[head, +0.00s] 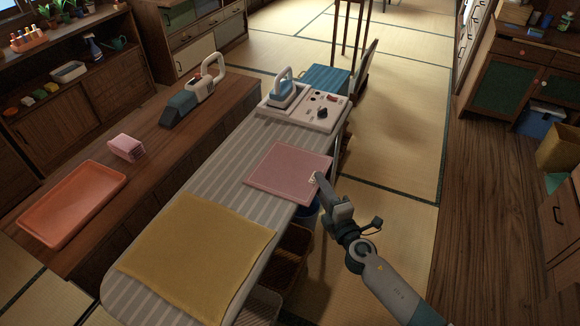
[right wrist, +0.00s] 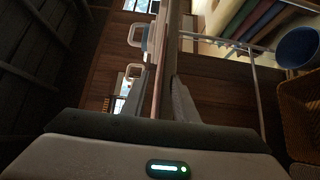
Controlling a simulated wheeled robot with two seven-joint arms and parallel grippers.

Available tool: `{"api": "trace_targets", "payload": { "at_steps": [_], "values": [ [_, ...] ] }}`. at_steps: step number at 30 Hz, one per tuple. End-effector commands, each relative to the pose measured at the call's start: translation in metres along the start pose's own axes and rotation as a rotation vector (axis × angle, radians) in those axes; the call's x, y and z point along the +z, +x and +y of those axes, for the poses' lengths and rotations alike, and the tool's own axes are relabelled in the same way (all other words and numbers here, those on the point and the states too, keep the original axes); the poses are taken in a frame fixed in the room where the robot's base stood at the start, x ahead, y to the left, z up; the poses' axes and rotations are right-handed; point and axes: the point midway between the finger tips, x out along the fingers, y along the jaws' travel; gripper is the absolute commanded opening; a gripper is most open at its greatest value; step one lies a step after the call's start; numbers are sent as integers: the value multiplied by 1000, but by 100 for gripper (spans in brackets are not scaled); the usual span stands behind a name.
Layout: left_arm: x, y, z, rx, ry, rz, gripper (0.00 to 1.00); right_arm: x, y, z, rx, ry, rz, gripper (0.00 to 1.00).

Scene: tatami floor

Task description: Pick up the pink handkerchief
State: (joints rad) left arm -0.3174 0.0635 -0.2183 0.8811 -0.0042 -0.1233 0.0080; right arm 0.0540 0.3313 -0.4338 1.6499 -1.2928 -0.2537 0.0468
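The pink handkerchief (head: 285,170) lies flat and spread out on the striped ironing board (head: 222,180), with its right edge near the board's right edge. My right gripper (head: 315,178) is at that right edge, and its fingertips overlap the cloth in the head view. In the right wrist view my right gripper (right wrist: 162,85) has its two fingers apart, with a thin pinkish strip, seemingly the cloth seen edge-on, between them. I see no clear grip on it, and the cloth looks unlifted. My left gripper is not in view.
A yellow cloth (head: 195,252) covers the board's near end. An iron (head: 283,92) on a station (head: 318,112) stands at its far end. A wooden bench (head: 165,160) on the left holds an orange tray (head: 75,205) and a folded pink stack (head: 126,147). Baskets (head: 290,255) sit below.

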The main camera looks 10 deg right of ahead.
Motion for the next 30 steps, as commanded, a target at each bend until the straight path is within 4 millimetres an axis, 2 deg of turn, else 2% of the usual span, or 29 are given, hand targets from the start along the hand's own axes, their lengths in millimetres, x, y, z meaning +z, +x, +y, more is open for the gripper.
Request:
{"api": "trace_targets", "payload": {
  "at_steps": [5,9,12,13,19,30],
  "values": [
    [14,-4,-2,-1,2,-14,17,0,0,0,0,0,0,27],
    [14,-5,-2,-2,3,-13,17,0,0,0,0,0,0,27],
    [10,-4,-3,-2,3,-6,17,0,0,0,0,0,0,3],
    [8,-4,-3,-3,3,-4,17,0,0,0,0,0,0,0],
    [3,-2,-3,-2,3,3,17,0,0,0,0,0,0,0],
    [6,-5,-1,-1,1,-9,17,1,0,6,1,1,0,0]
  ]
}}
